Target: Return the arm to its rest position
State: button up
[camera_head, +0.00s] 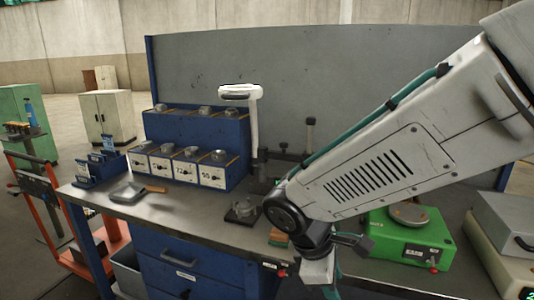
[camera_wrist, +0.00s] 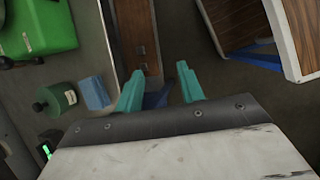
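My arm (camera_head: 385,155) reaches from the upper right of the head view down to the middle of the bench's front edge, its wrist (camera_head: 312,240) low in the picture. The gripper's fingers cannot be made out in the head view. In the wrist view, my gripper (camera_wrist: 160,85) shows two teal fingers standing well apart. Nothing is seen held between them; a wood-coloured panel (camera_wrist: 146,45) and a blue part show in the gap behind.
The workbench (camera_head: 190,214) carries a blue rack (camera_head: 195,125), a flat grey pan (camera_head: 128,192), a white-topped stand (camera_head: 253,120) and a green device (camera_head: 408,238) close beside my wrist. An orange cart (camera_head: 45,212) stands left. The wrist view shows a green bottle (camera_wrist: 58,98) and blue block (camera_wrist: 94,92).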

jog(key=s+d+r+m+y, duration=0.4)
jog(key=s+d+r+m, duration=0.5)
jog(key=s+d+m, duration=0.4)
jog(key=shift+s+d+r+m+t+y, duration=0.3)
jog(key=shift+s+d+m+t+y, duration=0.15)
jog(key=shift+m, duration=0.25)
jog(key=shift+w, duration=0.1)
dwell(1.2)
